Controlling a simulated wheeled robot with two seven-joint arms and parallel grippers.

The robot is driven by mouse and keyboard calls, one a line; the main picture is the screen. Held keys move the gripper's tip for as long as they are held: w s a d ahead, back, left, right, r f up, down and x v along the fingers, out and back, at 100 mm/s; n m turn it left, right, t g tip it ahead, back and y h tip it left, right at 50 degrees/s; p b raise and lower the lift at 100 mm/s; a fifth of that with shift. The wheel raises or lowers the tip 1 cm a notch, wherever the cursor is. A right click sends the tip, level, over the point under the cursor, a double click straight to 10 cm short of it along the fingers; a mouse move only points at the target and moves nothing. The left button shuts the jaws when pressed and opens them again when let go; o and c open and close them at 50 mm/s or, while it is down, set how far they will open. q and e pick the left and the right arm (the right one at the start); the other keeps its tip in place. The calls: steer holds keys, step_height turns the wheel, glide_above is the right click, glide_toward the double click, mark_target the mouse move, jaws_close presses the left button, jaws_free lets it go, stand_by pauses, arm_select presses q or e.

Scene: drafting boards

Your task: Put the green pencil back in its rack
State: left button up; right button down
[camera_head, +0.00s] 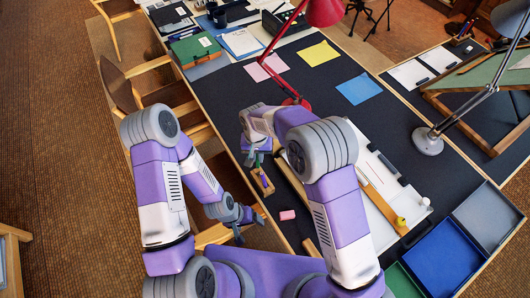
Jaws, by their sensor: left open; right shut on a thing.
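A small wooden rack (262,184) stands near the left edge of the dark table, just below my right gripper. My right gripper (257,152) is shut on a thin green thing, which appears to be the green pencil (259,161). The pencil is small in view and mostly hidden by the gripper. Its lower end is close above the rack; I cannot tell whether it is inside a hole. My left gripper (243,226) is open and empty, low by the table's left edge, apart from the rack.
A pink eraser (287,215) lies below the rack. A white drawing board (376,222) lies to the right under my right arm. Blue (443,260) and grey (488,217) trays fill the lower right. A red lamp (325,11) and a grey lamp (428,141) stand on the tables.

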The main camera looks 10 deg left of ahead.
mark_target(258, 167)
steer(key=shift+f+b, duration=2.3)
steer(key=shift+f, duration=1.25)
steer(key=shift+f+b, duration=0.3)
steer(key=shift+f, duration=0.1)
steer(key=c, duration=1.1)
jaws_free()
steer(key=shift+o, duration=0.2)
step_height(258, 167, up, 8)
steer(key=shift+f+p, duration=0.2)
steer(key=shift+p, duration=0.3)
